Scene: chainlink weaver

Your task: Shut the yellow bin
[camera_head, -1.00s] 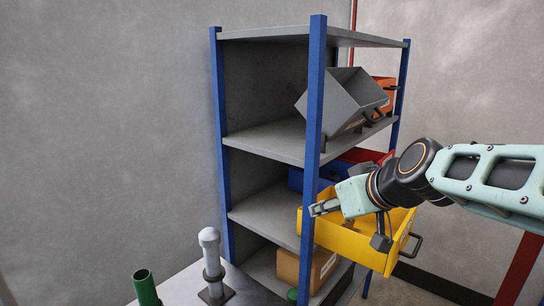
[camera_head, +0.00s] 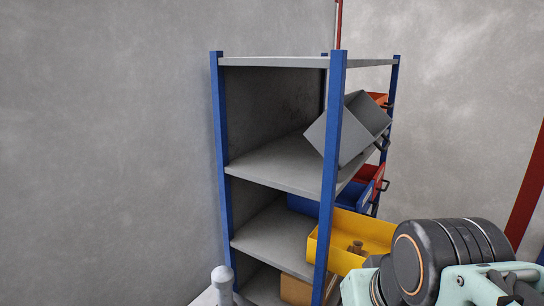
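The yellow bin (camera_head: 320,243) is on a lower level of the shelf rack (camera_head: 275,165). It sticks out past the rack's right side, behind the near blue post, so it stands pulled out. Small brown things (camera_head: 355,247) lie inside it. Its right end and its handle are hidden behind my arm. My arm's large dark joint (camera_head: 445,255) is at the lower right, in front of the bin. A pale green part at the end of my arm shows low beside the bin. My gripper's fingers are not visible, and I cannot tell whether anything touches the bin.
A grey bin (camera_head: 345,130) sits tilted on the upper shelf, with an orange bin (camera_head: 377,99) behind it. Blue (camera_head: 355,196) and red (camera_head: 370,180) bins stick out just above the yellow one. A cardboard box (camera_head: 296,289) is below. The left wall side is free.

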